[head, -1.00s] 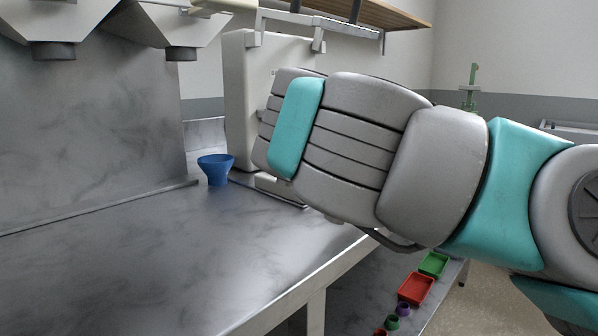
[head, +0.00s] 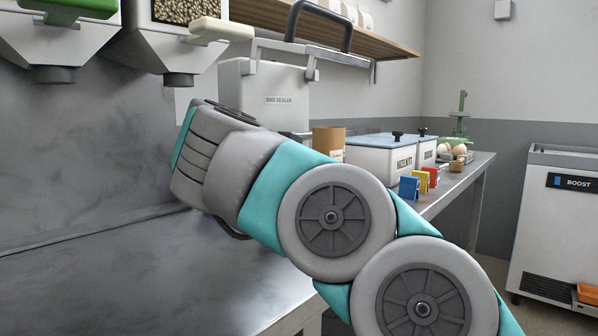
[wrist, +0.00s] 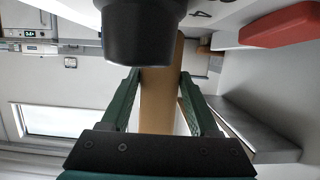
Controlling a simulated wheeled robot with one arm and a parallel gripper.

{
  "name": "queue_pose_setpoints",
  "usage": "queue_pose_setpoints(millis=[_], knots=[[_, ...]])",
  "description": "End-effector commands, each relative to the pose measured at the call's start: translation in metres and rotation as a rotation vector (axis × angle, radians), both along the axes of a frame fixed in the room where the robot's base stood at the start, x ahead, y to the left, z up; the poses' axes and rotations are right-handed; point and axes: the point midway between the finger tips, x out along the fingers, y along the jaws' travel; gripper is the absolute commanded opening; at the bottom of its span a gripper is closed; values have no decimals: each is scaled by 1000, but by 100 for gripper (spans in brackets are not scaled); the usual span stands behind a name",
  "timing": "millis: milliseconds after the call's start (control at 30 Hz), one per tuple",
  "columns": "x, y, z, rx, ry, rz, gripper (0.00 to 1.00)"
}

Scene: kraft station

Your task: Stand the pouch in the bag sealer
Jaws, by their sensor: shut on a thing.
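In the wrist view my gripper (wrist: 159,75) is shut on a brown kraft pouch (wrist: 158,108), seen edge-on between its green fingers. A dark round spout-like part hides some of the pouch's upper area; I cannot tell whether they touch. In the head view my arm hides the gripper and the held pouch. The bag sealer (head: 250,93) is a pale box with a label, at the back of the counter beyond my arm. Its bar with a black handle (head: 295,20) is raised above it.
Hoppers with dark spouts (head: 178,80) hang at upper left, one holding beans. A brown container (head: 328,143), white lidded bins (head: 384,158) and small coloured packets (head: 410,187) stand right of the sealer. The metal counter (head: 120,275) is clear in front.

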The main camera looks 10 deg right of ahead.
Motion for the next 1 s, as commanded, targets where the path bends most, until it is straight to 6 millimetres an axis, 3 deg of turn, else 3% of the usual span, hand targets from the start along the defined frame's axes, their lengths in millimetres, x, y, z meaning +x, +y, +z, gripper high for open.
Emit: queue_pose_setpoints(millis=[900,1000], knots=[[43,32,0,-3,1,0,0],[43,31,-10,-3,2,1,0]])
